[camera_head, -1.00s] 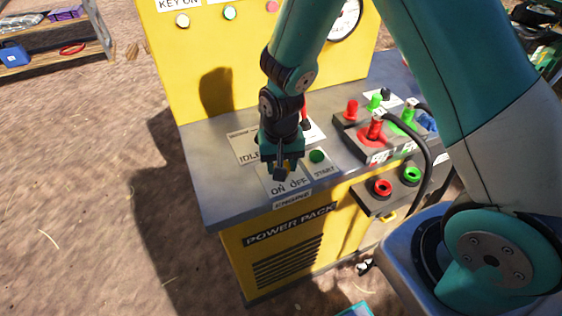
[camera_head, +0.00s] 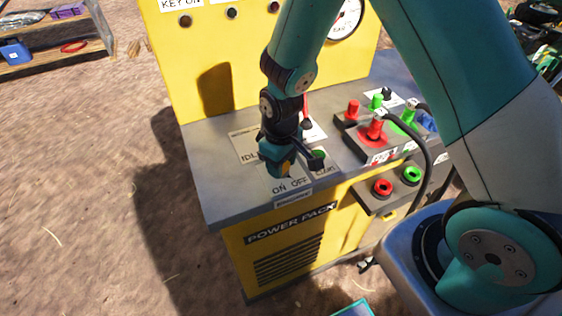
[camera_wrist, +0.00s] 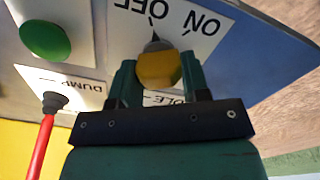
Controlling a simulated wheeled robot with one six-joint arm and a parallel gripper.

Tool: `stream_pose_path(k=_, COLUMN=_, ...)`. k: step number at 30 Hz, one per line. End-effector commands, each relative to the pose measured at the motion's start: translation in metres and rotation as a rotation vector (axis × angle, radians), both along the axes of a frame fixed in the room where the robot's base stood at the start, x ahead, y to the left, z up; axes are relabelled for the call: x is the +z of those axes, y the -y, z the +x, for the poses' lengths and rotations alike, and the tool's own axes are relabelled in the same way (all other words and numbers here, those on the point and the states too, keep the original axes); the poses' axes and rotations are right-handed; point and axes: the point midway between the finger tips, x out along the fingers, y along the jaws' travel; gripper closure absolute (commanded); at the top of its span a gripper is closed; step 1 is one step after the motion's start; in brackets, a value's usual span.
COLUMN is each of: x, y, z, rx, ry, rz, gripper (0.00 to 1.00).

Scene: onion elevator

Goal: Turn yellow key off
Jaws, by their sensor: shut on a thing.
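The yellow key (camera_wrist: 158,68) sits between the fingers of my gripper (camera_wrist: 160,80) in the wrist view, with its dark pointer aimed toward the OFF side of the label (camera_wrist: 190,35). In the head view my gripper (camera_head: 286,168) is down at the panel top, turned at an angle. A little yellow of the key (camera_head: 285,170) shows there, mostly hidden by the gripper. The ON and OFF words (camera_head: 289,185) show just in front of it.
The green START button (camera_wrist: 43,40) is close beside the gripper, and a red lever (camera_wrist: 42,135) stands near it. Red and green levers (camera_head: 375,128) stand to the right on the console (camera_head: 215,185). The indicator lamps (camera_head: 232,13) on the yellow back panel are dark.

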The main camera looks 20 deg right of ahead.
Motion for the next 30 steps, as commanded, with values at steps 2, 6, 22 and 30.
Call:
stream_pose_path(k=2, x=0.0007, y=-0.0001, z=0.0003, rx=0.019, ry=0.000, rz=-0.001, gripper=0.81)
stream_pose_path(k=6, x=0.0007, y=-0.0001, z=0.0003, rx=0.040, ry=0.001, rz=0.000, gripper=0.81)
stream_pose_path(k=22, x=0.0006, y=-0.0002, z=0.0004, rx=0.046, ry=0.001, rz=0.000, gripper=0.32)
stream_pose_path(k=30, x=0.0008, y=-0.0002, z=0.0002, rx=0.046, ry=0.001, rz=0.000, gripper=0.32)
